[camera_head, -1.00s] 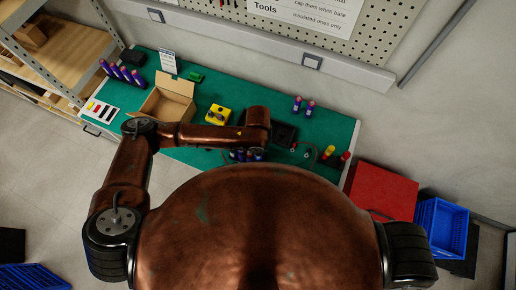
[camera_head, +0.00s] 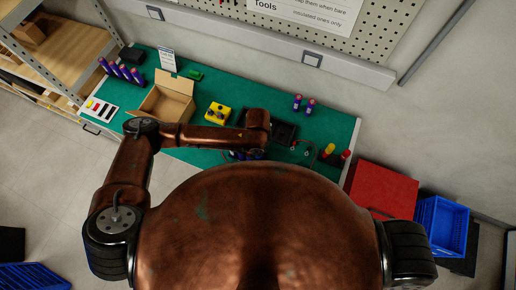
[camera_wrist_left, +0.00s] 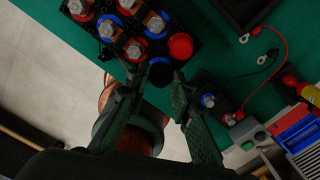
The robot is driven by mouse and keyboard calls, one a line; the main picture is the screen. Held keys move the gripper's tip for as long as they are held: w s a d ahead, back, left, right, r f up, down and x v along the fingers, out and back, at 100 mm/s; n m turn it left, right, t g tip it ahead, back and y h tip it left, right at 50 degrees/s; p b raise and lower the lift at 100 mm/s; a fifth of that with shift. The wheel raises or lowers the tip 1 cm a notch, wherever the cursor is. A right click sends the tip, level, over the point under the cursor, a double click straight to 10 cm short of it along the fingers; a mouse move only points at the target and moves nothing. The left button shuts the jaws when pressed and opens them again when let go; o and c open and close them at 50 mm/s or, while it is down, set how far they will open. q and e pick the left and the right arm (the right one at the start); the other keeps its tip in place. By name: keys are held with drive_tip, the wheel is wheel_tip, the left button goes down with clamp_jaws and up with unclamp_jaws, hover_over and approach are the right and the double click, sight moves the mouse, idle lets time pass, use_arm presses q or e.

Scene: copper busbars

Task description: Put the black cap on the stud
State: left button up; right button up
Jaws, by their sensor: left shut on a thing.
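In the left wrist view my left gripper (camera_wrist_left: 158,78) is shut on the black cap (camera_wrist_left: 160,73), a dark round piece between the fingertips. Just beyond it is a black block (camera_wrist_left: 166,20) with several silver bolt-headed studs, ringed in red or blue. The nearest is a blue-ringed stud (camera_wrist_left: 158,60) right by the cap, partly hidden; I cannot tell whether they touch. A red cap (camera_wrist_left: 180,45) covers a spot on the block's right side. In the head view my left arm hides the gripper and most of the block. My right gripper is not in view.
Right of the gripper is a small black box (camera_wrist_left: 210,92) with a blue-ringed stud and a red-ringed one. Red and black leads (camera_wrist_left: 284,55) lie beyond it. An open cardboard box (camera_head: 168,100) and a yellow block (camera_head: 218,113) stand on the green bench (camera_head: 335,125).

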use_arm(q)
drive_tip(key=shift+f, duration=0.4)
drive_tip(key=shift+f, duration=0.2)
idle(0.3)
drive_tip(key=o, duration=1)
wheel_tip(320, 180, up, 6)
drive_tip(key=p, duration=0.6)
drive_tip(key=shift+r, duration=0.1)
